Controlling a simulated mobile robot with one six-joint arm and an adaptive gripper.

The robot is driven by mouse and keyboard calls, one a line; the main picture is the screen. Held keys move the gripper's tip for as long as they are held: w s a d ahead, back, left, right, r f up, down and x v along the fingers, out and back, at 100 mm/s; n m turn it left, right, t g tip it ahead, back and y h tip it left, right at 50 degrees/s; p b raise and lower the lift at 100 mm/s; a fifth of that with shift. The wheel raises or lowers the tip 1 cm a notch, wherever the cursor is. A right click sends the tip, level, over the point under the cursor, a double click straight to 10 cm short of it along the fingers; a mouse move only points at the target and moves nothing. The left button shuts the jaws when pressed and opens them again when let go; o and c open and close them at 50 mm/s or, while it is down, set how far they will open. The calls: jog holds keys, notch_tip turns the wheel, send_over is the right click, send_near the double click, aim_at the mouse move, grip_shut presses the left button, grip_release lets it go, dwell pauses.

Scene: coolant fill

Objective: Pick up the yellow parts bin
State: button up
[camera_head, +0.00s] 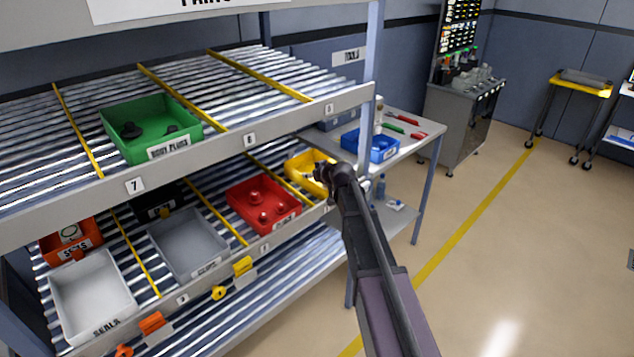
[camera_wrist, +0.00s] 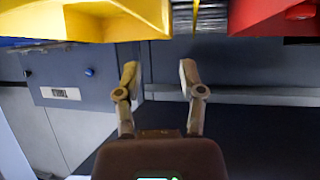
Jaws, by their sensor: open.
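The yellow parts bin (camera_head: 303,167) sits at the right end of the middle shelf, to the right of the red bin. My gripper (camera_head: 324,176) hides part of its right side in the head view. In the wrist view the yellow bin (camera_wrist: 95,22) fills the top left. There my gripper (camera_wrist: 157,72) is open, with two separated fingers and nothing between them. The fingertips appear just below the bin's lower edge and toward its right end. I cannot tell whether they touch it.
The red bin (camera_head: 262,204) stands beside the yellow one, past a yellow lane divider (camera_head: 268,163). The upper shelf with the green bin (camera_head: 150,128) lies above. A table (camera_head: 432,133) with a blue bin (camera_head: 370,145) stands behind. The floor at right is open.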

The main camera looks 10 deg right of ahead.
jog(key=shift+b+x, duration=0.35)
jog(key=shift+x, duration=1)
jog(key=shift+b+x, duration=1.3)
jog(key=shift+x, duration=1.3)
